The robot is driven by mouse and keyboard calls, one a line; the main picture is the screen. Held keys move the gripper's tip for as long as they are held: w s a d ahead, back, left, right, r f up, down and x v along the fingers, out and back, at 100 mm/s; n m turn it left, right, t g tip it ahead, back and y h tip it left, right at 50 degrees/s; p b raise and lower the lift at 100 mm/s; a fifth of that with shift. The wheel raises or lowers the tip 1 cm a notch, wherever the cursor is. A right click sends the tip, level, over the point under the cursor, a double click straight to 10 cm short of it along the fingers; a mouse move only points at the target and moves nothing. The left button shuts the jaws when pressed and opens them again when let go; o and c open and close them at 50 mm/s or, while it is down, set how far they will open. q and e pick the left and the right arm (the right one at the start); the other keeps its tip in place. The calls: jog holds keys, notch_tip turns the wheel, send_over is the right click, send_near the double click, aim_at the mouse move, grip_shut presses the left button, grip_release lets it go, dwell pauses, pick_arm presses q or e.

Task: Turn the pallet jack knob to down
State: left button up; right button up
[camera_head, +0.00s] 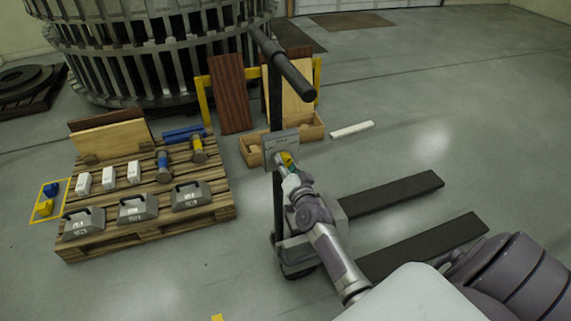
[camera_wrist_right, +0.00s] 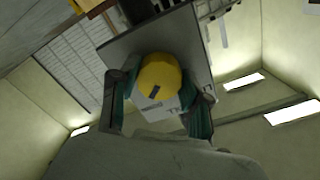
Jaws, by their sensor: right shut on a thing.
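The pallet jack stands in the middle of the head view, with its black handle bar (camera_head: 285,68) at the top of an upright column. A grey panel (camera_head: 281,140) is fixed to the column. The yellow knob (camera_head: 288,157) is on this panel, partly hidden by my right gripper (camera_head: 291,168). In the right wrist view the knob (camera_wrist_right: 160,76) has a small dark mark on its round face. The green-sided fingers of my right gripper (camera_wrist_right: 161,102) are on both sides of the knob, shut on it. My left gripper is not in view.
Two dark forks (camera_head: 395,194) lie low at the right of the jack. A wooden pallet (camera_head: 215,205) at the left carries weights, boxes and cylinders. Behind the jack are a wooden crate (camera_head: 315,133), leaning boards (camera_head: 230,95) and a white bar (camera_head: 352,129). The right floor is clear.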

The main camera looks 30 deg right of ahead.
dwell(0.4)
jog(key=o, duration=1.1)
jog(key=shift+o, duration=0.2)
jog(key=v, duration=1.2)
